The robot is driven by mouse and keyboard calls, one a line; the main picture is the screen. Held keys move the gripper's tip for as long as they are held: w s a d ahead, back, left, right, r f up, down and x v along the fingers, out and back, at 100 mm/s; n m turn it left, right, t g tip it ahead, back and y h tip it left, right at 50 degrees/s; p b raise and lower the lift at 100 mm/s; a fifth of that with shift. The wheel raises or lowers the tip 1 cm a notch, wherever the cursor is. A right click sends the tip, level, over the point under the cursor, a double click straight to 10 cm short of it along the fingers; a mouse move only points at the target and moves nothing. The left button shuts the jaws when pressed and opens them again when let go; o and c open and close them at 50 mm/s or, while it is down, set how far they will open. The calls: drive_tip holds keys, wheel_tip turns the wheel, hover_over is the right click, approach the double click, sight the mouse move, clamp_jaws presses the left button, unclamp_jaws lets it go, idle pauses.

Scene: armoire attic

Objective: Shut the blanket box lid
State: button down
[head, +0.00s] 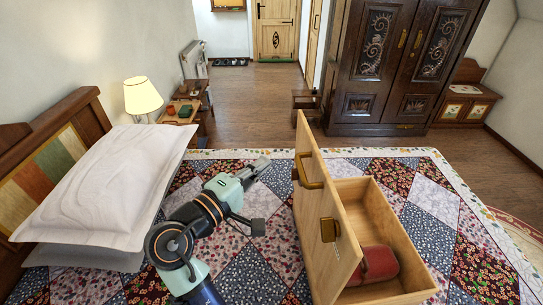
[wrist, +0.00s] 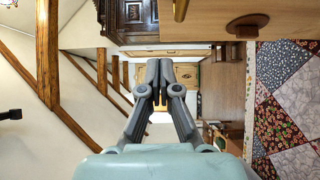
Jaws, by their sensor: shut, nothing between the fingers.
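The blanket box (head: 408,240) is a light wooden box on the patchwork quilt, open at the top. Its lid (head: 318,225) stands nearly upright along the box's left side, with its outer face turned to the left, toward my arm. A dark red object (head: 378,264) lies inside, partly hidden by the lid. My gripper (head: 262,163) is shut and empty, left of the lid and apart from it. In the wrist view my fingertips (wrist: 160,72) are together, with the wooden lid (wrist: 200,22) along the top.
A white pillow (head: 110,185) and the headboard (head: 55,150) are at the left. A lit lamp (head: 142,96) stands by a small bedside table (head: 192,100). A dark carved armoire (head: 375,75) is beyond the bed. The quilt around the box is mostly clear.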

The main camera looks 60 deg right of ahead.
drive_tip(key=p, duration=0.2)
approach(309, 138)
drive_tip(key=w+d, duration=0.2)
drive_tip(key=d, duration=0.2)
drive_tip(key=shift+s+d+r, duration=0.1)
drive_tip(key=shift+s+d, duration=0.25)
drive_tip(key=shift+s, duration=0.2)
drive_tip(key=shift+s+d+r, duration=0.1)
drive_tip(key=shift+s+d, duration=0.25)
drive_tip(key=shift+s, duration=0.15)
drive_tip(key=shift+s+d+f+p, duration=0.1)
drive_tip(key=shift+s+d+p, duration=0.2)
drive_tip(key=shift+s+d, duration=0.1)
